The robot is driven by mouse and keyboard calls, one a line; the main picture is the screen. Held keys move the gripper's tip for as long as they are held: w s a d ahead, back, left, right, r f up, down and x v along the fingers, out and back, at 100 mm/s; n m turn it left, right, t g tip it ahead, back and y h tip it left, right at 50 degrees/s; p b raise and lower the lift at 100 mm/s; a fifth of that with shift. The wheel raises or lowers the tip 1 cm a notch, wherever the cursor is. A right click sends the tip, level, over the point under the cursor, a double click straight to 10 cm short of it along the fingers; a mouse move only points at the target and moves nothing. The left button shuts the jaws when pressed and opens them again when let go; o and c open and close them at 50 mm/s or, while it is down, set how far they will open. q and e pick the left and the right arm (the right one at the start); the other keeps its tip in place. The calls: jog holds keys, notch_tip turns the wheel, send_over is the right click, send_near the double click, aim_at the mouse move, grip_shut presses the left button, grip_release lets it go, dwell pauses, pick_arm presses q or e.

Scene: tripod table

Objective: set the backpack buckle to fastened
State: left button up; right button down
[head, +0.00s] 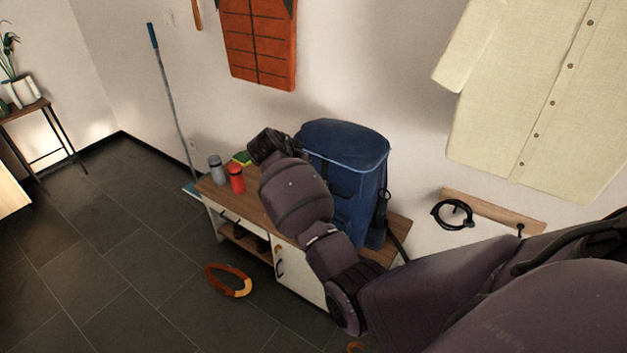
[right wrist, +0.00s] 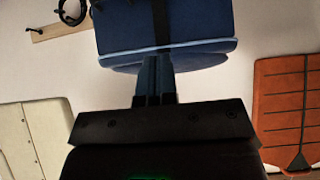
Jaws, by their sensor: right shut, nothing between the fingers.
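The blue backpack (head: 345,165) stands upright on the wooden-topped bench (head: 218,193) against the wall in the head view. Part of its front is hidden by my right arm. In the right wrist view the backpack (right wrist: 165,28) shows at the top, with a dark strap running down its middle. I cannot make out the buckle or its state in either view. My right gripper (head: 262,147) is beside the backpack's upper left, above the bench. It is shut and empty. My left gripper is not in view.
A red bottle (head: 236,179), a grey bottle (head: 215,168) and a green-yellow item (head: 242,158) stand on the bench left of the backpack. A black cable (head: 452,214) hangs right.

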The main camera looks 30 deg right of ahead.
jog(key=a+f+b+x, duration=0.1)
jog(key=x, duration=0.5)
jog(key=a+f+b+x, duration=0.1)
jog(key=b+x, duration=0.1)
jog(key=x, duration=0.5)
jog(key=shift+s, duration=0.3)
